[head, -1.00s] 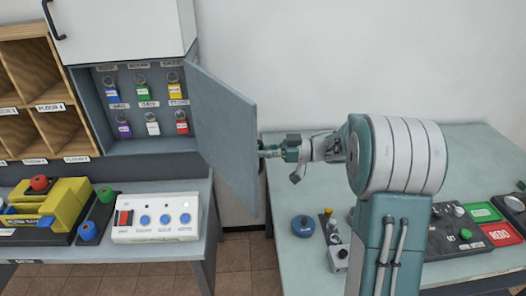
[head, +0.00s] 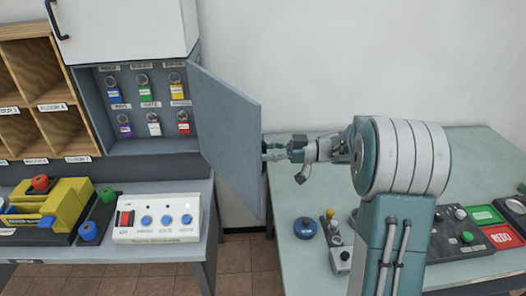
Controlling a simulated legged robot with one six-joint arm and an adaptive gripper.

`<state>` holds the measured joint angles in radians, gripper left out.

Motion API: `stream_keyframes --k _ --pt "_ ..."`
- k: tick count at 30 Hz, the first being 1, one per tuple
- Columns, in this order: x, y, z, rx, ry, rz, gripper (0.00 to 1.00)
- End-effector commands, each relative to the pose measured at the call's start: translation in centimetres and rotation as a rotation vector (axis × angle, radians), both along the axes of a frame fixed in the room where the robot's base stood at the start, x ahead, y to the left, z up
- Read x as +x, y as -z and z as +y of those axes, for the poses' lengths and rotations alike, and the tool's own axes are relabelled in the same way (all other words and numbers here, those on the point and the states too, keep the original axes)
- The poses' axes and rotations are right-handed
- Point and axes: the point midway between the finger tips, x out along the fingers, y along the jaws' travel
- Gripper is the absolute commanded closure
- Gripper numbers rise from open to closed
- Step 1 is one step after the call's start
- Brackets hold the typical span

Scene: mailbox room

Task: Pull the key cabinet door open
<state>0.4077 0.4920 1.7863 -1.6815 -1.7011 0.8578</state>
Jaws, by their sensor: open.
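The key cabinet (head: 88,115) stands open at the upper left, with several coloured key tags (head: 145,92) hanging inside. Its grey door (head: 222,135) is swung well out to the right, hinged on the cabinet's right side. My gripper (head: 272,152) is open at the door's outer face, close to its free edge. The handle is mostly hidden there, and I cannot tell whether the fingers touch it or the door.
A white button panel (head: 157,219) and a yellow device (head: 55,205) sit on the left bench. The right table (head: 300,262) holds a blue round object (head: 304,227), a red tray (head: 500,236) and a green tray (head: 484,213). Wooden pigeonholes (head: 38,70) stand at far left.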

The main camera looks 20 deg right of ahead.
Motion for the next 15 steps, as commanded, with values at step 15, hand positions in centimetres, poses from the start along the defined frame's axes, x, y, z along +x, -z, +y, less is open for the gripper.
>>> stream_keyframes --k 15 --pt "-2.1 0.2 -9.5 -0.002 0.003 0.001 0.49"
